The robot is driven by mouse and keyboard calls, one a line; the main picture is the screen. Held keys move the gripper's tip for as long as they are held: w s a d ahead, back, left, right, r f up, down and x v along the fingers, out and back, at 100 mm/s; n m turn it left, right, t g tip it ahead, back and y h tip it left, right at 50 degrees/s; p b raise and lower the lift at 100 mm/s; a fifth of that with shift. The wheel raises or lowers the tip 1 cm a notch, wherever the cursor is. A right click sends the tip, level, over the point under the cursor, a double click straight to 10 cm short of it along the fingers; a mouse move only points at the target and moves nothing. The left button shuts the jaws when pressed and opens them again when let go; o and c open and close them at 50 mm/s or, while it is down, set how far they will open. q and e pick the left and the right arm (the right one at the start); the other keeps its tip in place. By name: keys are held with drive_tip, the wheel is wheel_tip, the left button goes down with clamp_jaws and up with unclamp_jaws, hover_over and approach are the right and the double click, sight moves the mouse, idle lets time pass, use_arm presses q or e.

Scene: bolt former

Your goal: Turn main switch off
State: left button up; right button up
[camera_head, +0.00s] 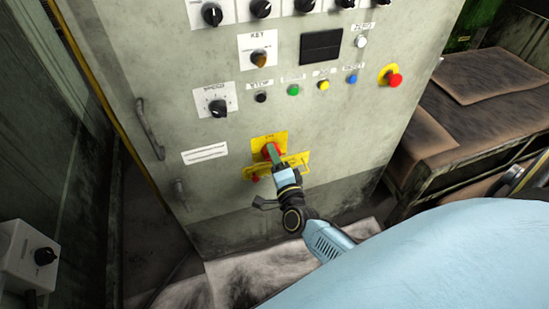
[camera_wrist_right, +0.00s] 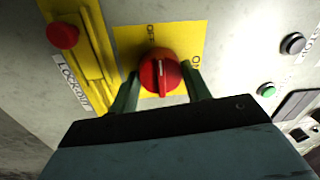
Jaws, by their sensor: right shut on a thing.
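The main switch (camera_head: 267,149) is a red rotary knob on a yellow plate (camera_head: 269,139) low on the grey control cabinet. In the right wrist view the red knob (camera_wrist_right: 161,67) carries a pale line running roughly up and down in the picture. My right gripper (camera_head: 273,153) reaches the knob from below. In the wrist view its two green fingers (camera_wrist_right: 161,84) stand on either side of the knob, shut on it. My left gripper is not in view.
A yellow lockout bar (camera_wrist_right: 88,45) with a red knob (camera_wrist_right: 62,36) sits close beside the switch. Coloured buttons (camera_head: 293,90) and black dials (camera_head: 217,106) are above. A red emergency button (camera_head: 394,80) is at the right. A cabinet handle (camera_head: 149,128) is at the left.

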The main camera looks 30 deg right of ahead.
drive_tip(key=o, duration=1)
drive_tip(key=shift+c, duration=0.2)
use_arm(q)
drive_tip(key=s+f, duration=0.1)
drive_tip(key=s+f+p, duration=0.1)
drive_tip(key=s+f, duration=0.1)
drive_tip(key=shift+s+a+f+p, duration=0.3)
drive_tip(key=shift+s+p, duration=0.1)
use_arm(e)
drive_tip(key=v, duration=1.3)
drive_tip(key=shift+s, duration=0.2)
drive_tip(key=shift+f, duration=0.1)
